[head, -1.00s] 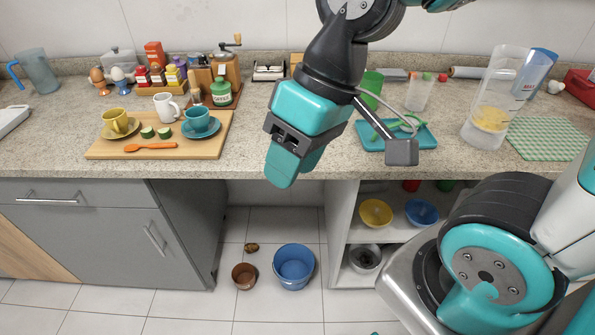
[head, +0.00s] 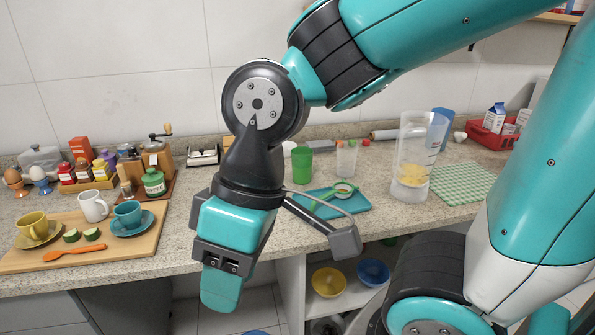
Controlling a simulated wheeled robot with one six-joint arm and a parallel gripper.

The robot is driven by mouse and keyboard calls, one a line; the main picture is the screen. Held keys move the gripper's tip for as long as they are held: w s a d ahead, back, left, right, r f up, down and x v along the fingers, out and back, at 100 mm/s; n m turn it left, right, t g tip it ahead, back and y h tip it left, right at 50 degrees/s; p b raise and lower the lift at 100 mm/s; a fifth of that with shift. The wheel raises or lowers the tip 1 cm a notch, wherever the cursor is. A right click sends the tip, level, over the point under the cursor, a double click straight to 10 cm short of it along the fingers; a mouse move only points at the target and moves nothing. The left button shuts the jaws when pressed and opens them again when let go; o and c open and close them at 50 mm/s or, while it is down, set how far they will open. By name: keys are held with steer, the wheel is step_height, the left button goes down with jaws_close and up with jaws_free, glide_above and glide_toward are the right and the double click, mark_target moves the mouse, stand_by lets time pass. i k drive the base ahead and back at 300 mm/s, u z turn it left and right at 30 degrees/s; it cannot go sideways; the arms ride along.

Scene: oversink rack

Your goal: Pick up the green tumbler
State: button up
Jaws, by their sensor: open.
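The green tumbler (head: 302,165) stands upright on the counter, behind the teal tray, in the head view. It shows clear of my arm, just right of my wrist. My gripper (head: 222,288) hangs pointing down near the counter's front edge, nearer the camera and left of the tumbler. It is open, and nothing shows in it.
The teal tray (head: 330,203) holds a small strainer. A clear cup (head: 346,160) stands right of the tumbler, and a tall clear pitcher (head: 413,160) farther right. A wooden board (head: 150,240) with cups lies at left. Bare counter shows between board and tray.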

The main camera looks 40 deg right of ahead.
mark_target(301, 157)
steer(key=u, duration=1.3)
steer(key=i, duration=1)
steer(key=z, duration=3.5)
